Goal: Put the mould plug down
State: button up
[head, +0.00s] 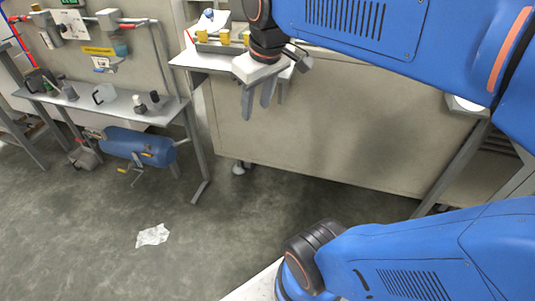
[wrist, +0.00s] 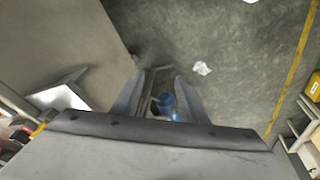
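My gripper (head: 257,112) hangs with its fingers pointing down, in front of a large beige panel in the head view. Its two grey fingers stand apart with nothing visible between them. The wrist view also shows the gripper (wrist: 158,82) with a clear gap, through which the floor and part of a blue tank show. I cannot make out a mould plug for certain in either view. A pale fixture with yellow blocks (head: 202,37) and a small blue-topped part stands on a light table just left of my gripper; its details are too small to tell.
A grey bench (head: 120,104) at the left holds jugs and small bottles. A blue tank (head: 140,147) lies beneath it. Crumpled white paper (head: 153,235) lies on the open concrete floor. The beige panel (head: 330,130) stands close behind my gripper.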

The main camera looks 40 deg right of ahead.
jog(key=s+a+f+m+t, duration=0.1)
jog(key=s+a+f+m, duration=0.1)
jog(key=s+f, duration=0.5)
notch_tip(320, 180, down, 3)
jog(key=shift+s+a, duration=0.15)
jog(key=shift+s, duration=0.25)
